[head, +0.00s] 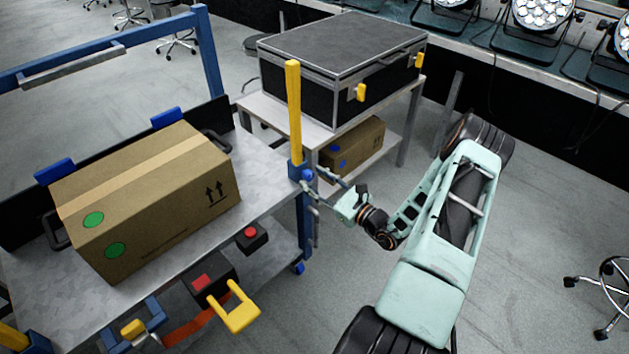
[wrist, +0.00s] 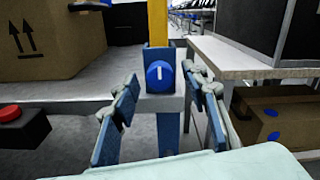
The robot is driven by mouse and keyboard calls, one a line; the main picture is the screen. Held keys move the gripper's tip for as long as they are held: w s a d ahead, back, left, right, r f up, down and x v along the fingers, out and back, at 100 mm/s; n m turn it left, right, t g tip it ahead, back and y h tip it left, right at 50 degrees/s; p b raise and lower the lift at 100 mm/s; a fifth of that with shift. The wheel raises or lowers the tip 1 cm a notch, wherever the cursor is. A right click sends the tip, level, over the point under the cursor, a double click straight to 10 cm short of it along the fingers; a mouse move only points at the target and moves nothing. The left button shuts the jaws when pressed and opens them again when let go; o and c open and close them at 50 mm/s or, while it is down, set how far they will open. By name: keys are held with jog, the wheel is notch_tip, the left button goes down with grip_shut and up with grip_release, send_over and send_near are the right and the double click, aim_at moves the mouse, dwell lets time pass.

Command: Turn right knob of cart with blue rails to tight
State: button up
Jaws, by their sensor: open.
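The cart with blue rails (head: 207,55) fills the left of the head view. Its right knob (wrist: 160,75) is round and blue with a white, nearly upright mark. It sits on the cart's corner below a yellow post, and is small in the head view (head: 308,175). My gripper (wrist: 162,98) is open, with one blue-padded finger to each side of the knob and visible gaps between. In the head view my gripper (head: 317,190) reaches the cart's corner from the right. Whether a fingertip touches the knob cannot be told.
A cardboard box (head: 150,200) stands on the cart top. A red button box (head: 250,236) and a yellow handle (head: 236,309) are at its front. A table (head: 253,106) with a black case (head: 340,65) stands behind the corner. Open floor lies to the right.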

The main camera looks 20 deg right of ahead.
jog(key=shift+w, duration=0.25)
grip_shut()
